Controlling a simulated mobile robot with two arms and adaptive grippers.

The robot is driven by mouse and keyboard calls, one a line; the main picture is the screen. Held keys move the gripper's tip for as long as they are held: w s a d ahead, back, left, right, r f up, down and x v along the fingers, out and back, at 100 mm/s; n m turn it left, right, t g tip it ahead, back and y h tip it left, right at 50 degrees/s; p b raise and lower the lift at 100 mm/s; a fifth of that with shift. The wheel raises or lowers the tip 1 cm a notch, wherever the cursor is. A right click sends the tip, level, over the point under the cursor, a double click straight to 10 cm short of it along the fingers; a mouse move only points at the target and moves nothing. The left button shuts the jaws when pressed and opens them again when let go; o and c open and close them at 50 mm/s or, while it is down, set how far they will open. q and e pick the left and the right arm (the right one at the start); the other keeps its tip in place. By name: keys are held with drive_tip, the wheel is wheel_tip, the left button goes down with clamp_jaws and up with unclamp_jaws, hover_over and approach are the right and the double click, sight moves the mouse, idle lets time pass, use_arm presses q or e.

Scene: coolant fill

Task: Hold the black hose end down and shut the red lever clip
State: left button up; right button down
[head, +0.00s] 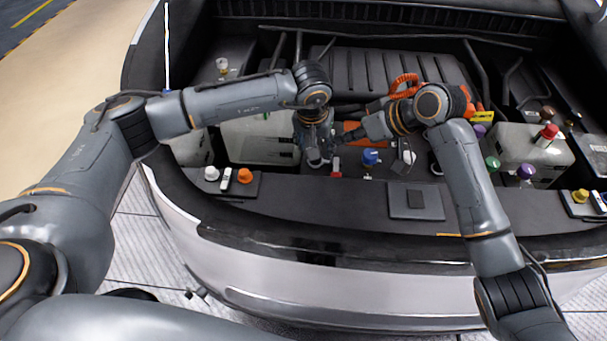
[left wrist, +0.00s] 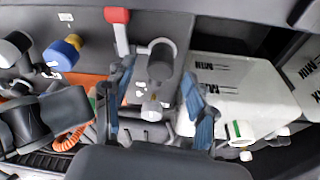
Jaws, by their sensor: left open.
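In the left wrist view the red lever (left wrist: 118,16) shows at the top with a pale stem. My left gripper (left wrist: 158,98) is open, its two blue-grey fingers apart. A dark grey cylindrical piece (left wrist: 160,62), perhaps the black hose end, shows between and beyond the fingers. In the head view my left gripper (head: 316,157) points down. My right gripper (head: 352,133) reaches in from the right, close beside it; its fingertips are too small and overlapped to read.
A blue cap (head: 370,157) stands right of the lever. A white tank (head: 258,140) lies left of my left gripper. An orange cap (head: 245,175) and a white cap (head: 211,173) sit front left. A flat dark pad (head: 416,201) lies front right, with open ledge around it.

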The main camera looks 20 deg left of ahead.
use_arm(q)
drive_tip(key=s, duration=1.2)
drive_tip(key=shift+d+f, duration=0.2)
drive_tip(key=shift+d, duration=0.05)
